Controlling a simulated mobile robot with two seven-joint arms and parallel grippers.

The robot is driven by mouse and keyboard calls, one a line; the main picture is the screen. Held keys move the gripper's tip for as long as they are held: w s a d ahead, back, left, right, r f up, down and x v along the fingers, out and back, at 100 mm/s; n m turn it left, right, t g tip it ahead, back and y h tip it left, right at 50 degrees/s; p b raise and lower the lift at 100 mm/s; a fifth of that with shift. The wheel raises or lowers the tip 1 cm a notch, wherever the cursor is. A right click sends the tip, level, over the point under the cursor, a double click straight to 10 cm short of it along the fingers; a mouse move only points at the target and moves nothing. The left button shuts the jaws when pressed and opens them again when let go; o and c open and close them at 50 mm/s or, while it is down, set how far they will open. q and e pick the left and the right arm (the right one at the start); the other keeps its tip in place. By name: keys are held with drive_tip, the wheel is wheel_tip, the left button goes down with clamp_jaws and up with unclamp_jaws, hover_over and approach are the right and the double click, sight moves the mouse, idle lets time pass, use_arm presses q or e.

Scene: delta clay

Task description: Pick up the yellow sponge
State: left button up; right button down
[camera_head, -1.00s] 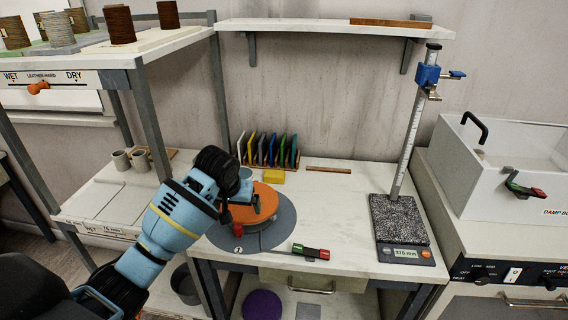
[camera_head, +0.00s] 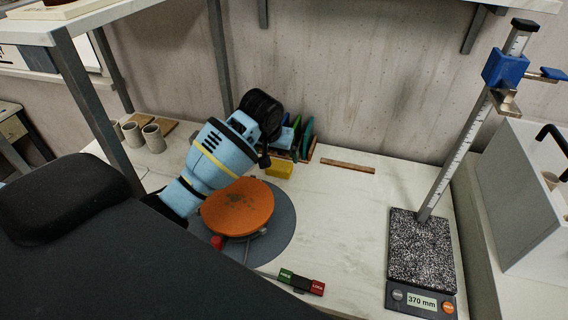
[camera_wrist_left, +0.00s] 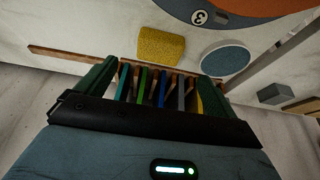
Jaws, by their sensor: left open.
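The yellow sponge (camera_head: 279,169) lies on the white table, in front of a rack of coloured tiles and behind the orange wheel. In the left wrist view the sponge (camera_wrist_left: 161,44) is in full view, beyond the tile rack. My left gripper (camera_head: 270,140) is over the rack, just behind and left of the sponge in the head view. In the wrist view its jaws (camera_wrist_left: 156,78) are open with the coloured tiles showing between them. They are apart from the sponge and hold nothing I can see. My right gripper is not in view.
The orange wheel (camera_head: 237,207) sits close in front of the sponge. The tile rack (camera_head: 306,148) is right behind it. A wooden strip (camera_head: 347,166) lies to the right. The table between is clear.

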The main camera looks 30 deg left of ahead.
sight(279, 165)
use_arm(q)
drive_tip(key=shift+x, duration=3.8)
drive_tip(key=c, duration=1)
drive_tip(key=shift+c, duration=0.2)
drive_tip(key=shift+r, duration=0.1)
wheel_tip(279, 165, up, 10)
